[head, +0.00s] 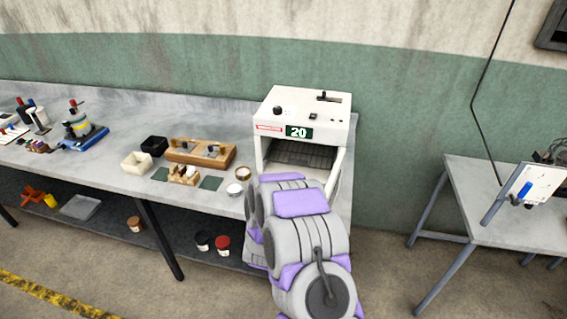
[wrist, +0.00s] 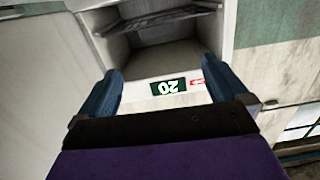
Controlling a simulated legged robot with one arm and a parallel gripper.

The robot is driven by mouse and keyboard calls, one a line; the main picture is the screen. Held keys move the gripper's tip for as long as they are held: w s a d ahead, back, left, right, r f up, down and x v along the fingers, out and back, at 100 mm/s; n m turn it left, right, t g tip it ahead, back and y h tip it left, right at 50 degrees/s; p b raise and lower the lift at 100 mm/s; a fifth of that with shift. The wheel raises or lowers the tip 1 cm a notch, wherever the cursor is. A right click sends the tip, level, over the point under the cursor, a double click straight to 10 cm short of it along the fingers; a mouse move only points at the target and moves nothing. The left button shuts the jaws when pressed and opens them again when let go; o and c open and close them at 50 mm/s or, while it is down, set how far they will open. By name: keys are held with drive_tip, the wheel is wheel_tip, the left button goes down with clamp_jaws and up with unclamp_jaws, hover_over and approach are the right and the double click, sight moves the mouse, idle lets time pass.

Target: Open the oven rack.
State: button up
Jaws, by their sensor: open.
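The white oven (head: 315,105) stands at the right end of the long bench, with a green "20" display on its front. Its front is open, and the dark wire rack (head: 302,154) lies inside the cavity. My arm covers the lower front of the oven in the head view, and my gripper is hidden there. The wrist view shows the oven upside down, with the rack (wrist: 165,18) near the top of the picture and the cavity below it. My gripper (wrist: 163,68) is open, its two blue fingers apart in front of the oven with nothing between them.
A separate table (head: 500,205) stands to the right across a floor gap.

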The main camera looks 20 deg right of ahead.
sight(298, 162)
drive_tip(key=shift+h, duration=0.3)
drive_tip(key=b+x, duration=0.3)
drive_tip(key=x, duration=1.4)
drive_tip(key=shift+w+d+r, duration=0.1)
drive_tip(key=shift+w+d, duration=0.15)
drive_tip(key=shift+d, duration=0.05)
